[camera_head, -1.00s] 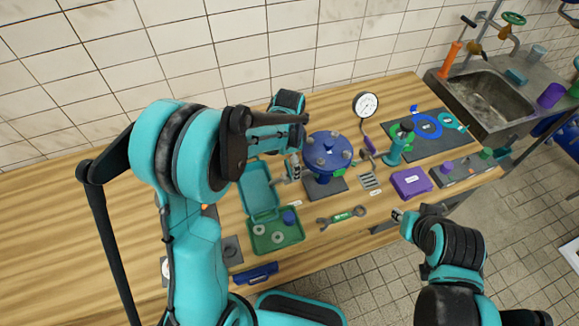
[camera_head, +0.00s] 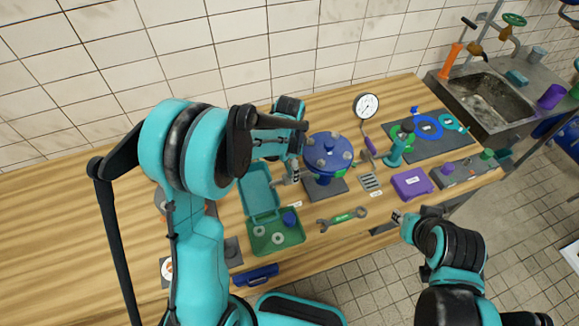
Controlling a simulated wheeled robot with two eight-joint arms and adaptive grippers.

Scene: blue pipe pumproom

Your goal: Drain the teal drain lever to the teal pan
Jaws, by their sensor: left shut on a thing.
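My left gripper (camera_head: 293,173) points down at the left side of the blue flanged body (camera_head: 328,152). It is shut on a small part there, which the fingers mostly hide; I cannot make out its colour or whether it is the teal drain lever. A small grey piece (camera_head: 279,181) shows just left of the fingers. I cannot pick out a teal pan for certain.
An open toolbox with a teal lid (camera_head: 258,190) and green tray holds washers. A sink (camera_head: 490,100) is at the far right.

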